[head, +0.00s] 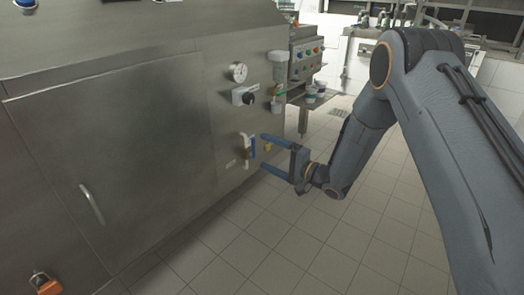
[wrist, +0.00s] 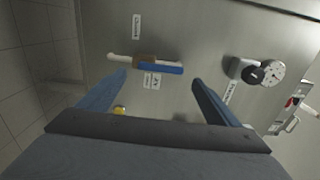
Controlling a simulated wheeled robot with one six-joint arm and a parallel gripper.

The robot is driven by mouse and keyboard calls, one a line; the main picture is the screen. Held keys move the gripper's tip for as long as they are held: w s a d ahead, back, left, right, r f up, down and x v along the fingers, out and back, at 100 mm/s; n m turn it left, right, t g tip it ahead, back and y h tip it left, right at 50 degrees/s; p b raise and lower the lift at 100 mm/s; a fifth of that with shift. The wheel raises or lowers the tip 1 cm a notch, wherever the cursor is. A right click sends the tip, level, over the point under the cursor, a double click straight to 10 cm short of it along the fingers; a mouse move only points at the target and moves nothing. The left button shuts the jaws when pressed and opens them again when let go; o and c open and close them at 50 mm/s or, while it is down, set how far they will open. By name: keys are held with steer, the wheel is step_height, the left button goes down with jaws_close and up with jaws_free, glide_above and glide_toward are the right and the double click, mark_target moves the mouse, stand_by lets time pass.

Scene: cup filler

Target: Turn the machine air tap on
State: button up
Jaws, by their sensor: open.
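The air tap is a small valve on the machine's steel side panel, with a blue lever handle (head: 253,147) beside a white pipe. In the wrist view the blue handle (wrist: 165,69) extends right from a brass-coloured body (wrist: 146,59), roughly in line with the pipe. Small labels sit around it; one seems to read "Air". My gripper (head: 263,152) is open and empty, its fingers pointing at the panel near the tap. In the wrist view the handle shows between and just beyond the fingertips (wrist: 160,76). I cannot tell whether a finger touches anything.
A black knob (head: 249,99) and a round gauge (head: 239,72) are above the tap. A shelf with cups (head: 312,94) and a button box (head: 306,57) stand further right. The tiled floor (head: 230,255) in front is clear.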

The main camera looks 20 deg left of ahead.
steer(key=shift+v, duration=2.25)
steer(key=w+d+r+n+t+h, duration=0.2)
steer(key=w+d+r+t+h, duration=0.15)
steer(key=d+r+h, duration=0.6)
steer(key=s+d+r+n+g+h, duration=0.1)
steer(key=s+d+r+g+h, duration=0.15)
steer(key=s+d+h, duration=0.65)
steer(key=s+d+r+n+g+y+p, duration=0.15)
steer(key=s+d+g, duration=0.3)
steer(key=s, duration=1.05)
steer(key=s+d+r+n+g+y, duration=0.1)
steer(key=s+d+n+g, duration=0.3)
steer(key=s, duration=1.1)
steer(key=d+r+m+t+h+p, duration=0.1)
steer(key=d+r+m+p, duration=0.3)
steer(key=d+r+p, duration=0.4)
steer(key=d+p, duration=0.2)
steer(key=p, duration=0.5)
steer(key=shift+w+p, duration=0.25)
steer(key=shift+p, duration=0.1)
